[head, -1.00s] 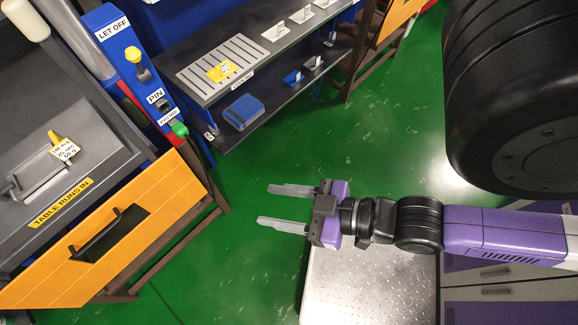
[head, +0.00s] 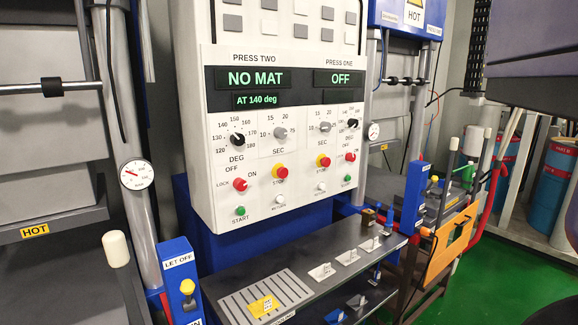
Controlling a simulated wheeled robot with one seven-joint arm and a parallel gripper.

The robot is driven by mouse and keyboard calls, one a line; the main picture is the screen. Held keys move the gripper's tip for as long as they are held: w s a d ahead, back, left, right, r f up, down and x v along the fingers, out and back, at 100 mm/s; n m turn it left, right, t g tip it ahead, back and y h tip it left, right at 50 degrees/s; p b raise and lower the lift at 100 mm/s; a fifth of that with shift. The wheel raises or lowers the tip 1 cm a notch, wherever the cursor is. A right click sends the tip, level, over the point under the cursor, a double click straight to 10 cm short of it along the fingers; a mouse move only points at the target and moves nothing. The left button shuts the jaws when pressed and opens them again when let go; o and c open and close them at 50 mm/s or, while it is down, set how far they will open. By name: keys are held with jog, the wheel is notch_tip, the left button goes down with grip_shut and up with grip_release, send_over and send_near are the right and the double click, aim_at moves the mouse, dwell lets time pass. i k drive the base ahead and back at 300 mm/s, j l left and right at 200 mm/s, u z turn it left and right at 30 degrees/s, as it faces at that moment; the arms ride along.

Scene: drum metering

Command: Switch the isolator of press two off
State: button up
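The isolator of press two is a red rotary knob (head: 240,184) on the left half of the white control panel (head: 205,130), with OFF, ON and LOCK lettered around it. The direction it points is too small to tell surely. The press two display (head: 257,78) above reads NO MAT, and a smaller one (head: 262,99) reads AT 140 deg. The press one display (head: 340,78) reads OFF, and its own red knob (head: 350,157) sits at the right. My gripper is out of view now.
Close to the isolator are a black temperature dial (head: 237,140), a green START button (head: 240,211) and a red-and-yellow STOP button (head: 280,172). A grey bench (head: 300,262) with small tagged pieces stands below the panel. Hot presses flank the panel.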

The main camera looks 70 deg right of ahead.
aim_at(240, 184)
jog(key=z, duration=1.55)
